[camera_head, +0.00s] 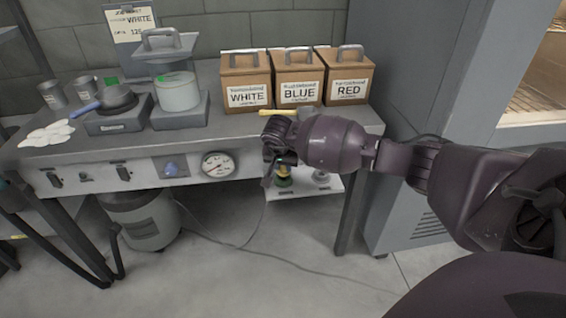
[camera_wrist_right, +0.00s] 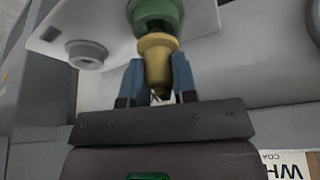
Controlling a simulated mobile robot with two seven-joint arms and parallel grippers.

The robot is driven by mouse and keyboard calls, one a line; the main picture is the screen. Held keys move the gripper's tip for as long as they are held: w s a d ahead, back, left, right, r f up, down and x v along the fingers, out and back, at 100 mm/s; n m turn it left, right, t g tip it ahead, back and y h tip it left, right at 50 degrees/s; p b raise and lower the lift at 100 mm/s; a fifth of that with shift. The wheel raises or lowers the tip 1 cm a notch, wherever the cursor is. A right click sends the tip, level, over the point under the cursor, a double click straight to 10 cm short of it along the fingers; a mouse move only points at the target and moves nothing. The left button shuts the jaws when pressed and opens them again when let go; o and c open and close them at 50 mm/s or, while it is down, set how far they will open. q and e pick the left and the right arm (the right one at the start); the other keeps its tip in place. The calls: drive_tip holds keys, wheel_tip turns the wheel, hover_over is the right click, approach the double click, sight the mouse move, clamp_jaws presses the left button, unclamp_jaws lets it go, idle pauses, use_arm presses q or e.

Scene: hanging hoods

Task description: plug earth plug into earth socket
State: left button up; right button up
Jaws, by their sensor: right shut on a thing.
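My right gripper (camera_head: 282,164) reaches in from the right, just below the front edge of the bench. In the right wrist view its two blue fingers (camera_wrist_right: 158,85) are shut on the yellow body of the earth plug (camera_wrist_right: 157,62). A green round part (camera_wrist_right: 156,14) lies in line with the yellow body and touches it in the picture; I cannot tell whether it is plug or earth socket, or how deep any fit is. In the head view the green part (camera_head: 283,181) is over a white plate (camera_head: 300,192) under the bench. My left gripper is not in view.
A grey round socket (camera_wrist_right: 87,54) is beside the green part on the plate. A thin cable (camera_head: 262,215) hangs down to the floor. A bench leg (camera_head: 350,210) and grey cabinet (camera_head: 415,180) stand to the right. Boxes labelled white, blue and red (camera_head: 348,80) stand above.

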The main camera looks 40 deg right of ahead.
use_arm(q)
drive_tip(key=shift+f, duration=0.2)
use_arm(e)
drive_tip(key=shift+f, duration=0.7)
drive_tip(key=o, duration=1)
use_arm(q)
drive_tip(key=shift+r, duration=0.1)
use_arm(e)
drive_tip(key=v, duration=0.3)
drive_tip(key=shift+w+d+r, duration=0.1)
drive_tip(key=shift+w+r, duration=0.1)
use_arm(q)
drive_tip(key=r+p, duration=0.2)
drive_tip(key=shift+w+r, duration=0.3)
use_arm(e)
drive_tip(key=v, duration=0.7)
drive_tip(key=shift+s+r, duration=0.25)
drive_tip(key=shift+s, duration=0.05)
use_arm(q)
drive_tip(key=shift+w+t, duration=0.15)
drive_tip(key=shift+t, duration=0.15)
use_arm(e)
drive_tip(key=shift+a, duration=0.2)
